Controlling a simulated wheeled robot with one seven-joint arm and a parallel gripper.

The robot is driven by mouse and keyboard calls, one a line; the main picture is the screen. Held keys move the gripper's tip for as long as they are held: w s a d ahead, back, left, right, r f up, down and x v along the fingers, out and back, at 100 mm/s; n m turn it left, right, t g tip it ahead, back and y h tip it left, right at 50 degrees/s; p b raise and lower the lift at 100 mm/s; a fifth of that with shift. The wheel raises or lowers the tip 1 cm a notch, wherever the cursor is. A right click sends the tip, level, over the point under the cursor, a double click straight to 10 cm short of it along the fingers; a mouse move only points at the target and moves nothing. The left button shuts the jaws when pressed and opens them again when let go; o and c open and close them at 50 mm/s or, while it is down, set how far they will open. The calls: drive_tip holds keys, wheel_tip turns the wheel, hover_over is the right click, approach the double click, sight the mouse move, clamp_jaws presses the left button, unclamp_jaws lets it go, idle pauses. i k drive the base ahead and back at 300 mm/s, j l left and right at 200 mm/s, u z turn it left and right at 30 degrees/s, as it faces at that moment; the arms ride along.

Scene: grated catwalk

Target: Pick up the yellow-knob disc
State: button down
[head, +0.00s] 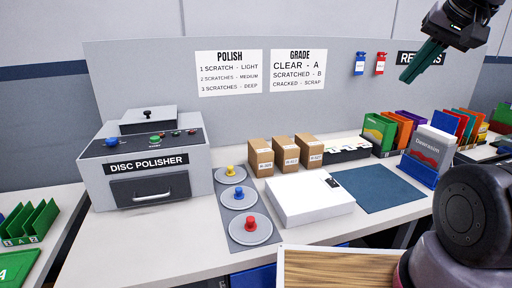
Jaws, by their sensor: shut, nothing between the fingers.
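The yellow-knob disc (231,177) is a round grey disc with a yellow knob at its centre. It lies flat at the far end of a grey strip (236,243) on the bench, beside the disc polisher. A blue-knob disc (239,200) and a red-knob disc (250,232) lie in front of it on the same strip. My gripper (408,78) is at the upper right, raised above the bench in front of the back panel. Its fingers are shut and empty, far to the right of the yellow-knob disc.
The disc polisher (110,190) stands left of the strip. A white box (309,203) and cardboard boxes (261,157) stand to its right. A dark blue mat (375,190) lies bare further right. Colourful sleeves and a blue holder (419,172) stand at the right.

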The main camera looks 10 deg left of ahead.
sight(229, 174)
drive_tip(key=k+j+u, duration=0.1)
drive_tip(key=j+u, duration=0.25)
drive_tip(key=j, duration=0.45)
drive_tip(key=j+u, duration=0.35)
drive_tip(key=j, duration=0.45)
